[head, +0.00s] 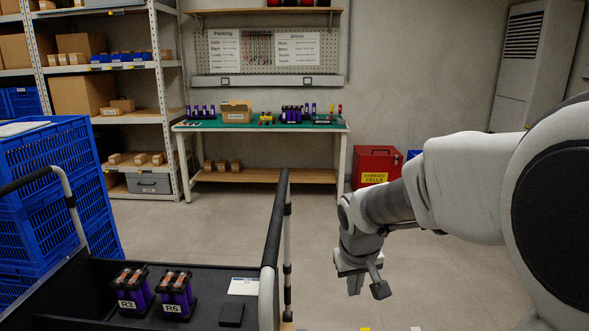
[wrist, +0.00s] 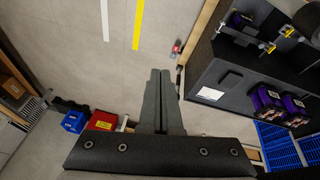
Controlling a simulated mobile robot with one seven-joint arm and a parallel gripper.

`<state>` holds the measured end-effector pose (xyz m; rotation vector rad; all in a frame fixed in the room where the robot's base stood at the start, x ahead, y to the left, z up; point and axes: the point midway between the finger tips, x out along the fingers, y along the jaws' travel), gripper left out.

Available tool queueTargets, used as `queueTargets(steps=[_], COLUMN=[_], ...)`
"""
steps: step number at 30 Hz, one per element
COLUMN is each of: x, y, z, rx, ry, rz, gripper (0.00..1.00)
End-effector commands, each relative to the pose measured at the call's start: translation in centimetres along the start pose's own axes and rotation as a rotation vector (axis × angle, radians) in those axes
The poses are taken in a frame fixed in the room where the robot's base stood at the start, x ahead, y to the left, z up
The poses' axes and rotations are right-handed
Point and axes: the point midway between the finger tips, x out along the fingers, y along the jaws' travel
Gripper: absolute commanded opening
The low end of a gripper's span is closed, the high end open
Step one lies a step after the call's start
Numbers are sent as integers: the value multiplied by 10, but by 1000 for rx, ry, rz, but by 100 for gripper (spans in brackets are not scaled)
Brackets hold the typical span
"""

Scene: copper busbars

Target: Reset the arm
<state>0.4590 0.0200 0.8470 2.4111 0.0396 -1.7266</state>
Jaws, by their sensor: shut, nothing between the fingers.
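My arm reaches in from the right in the head view, and my gripper (head: 366,285) hangs over the open floor, right of the black cart (head: 90,295). In the wrist view my gripper (wrist: 160,75) has its two fingers together with nothing between them. It points at bare floor, apart from the cart (wrist: 215,110). Two purple cell packs labelled R3 (head: 133,292) and R6 (head: 176,294) stand upright on the cart, with copper-coloured strips on top.
Blue crates (head: 50,190) are stacked at left, beside a shelf rack (head: 165,100). A green-topped workbench (head: 215,125) stands at the back with several purple cells and a cardboard box (head: 237,113). A red bin (head: 376,167) is right of it. The middle floor is clear.

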Motion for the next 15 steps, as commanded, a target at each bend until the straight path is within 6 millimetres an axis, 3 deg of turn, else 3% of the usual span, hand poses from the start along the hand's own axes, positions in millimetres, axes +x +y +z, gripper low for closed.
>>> queueTargets(steps=[1,6,15], x=[-18,-63,-120], y=[4,11,13], z=[9,42,111], rx=[13,55,120], ry=[16,49,109], rz=[1,-6,-31], gripper=[0,0,0])
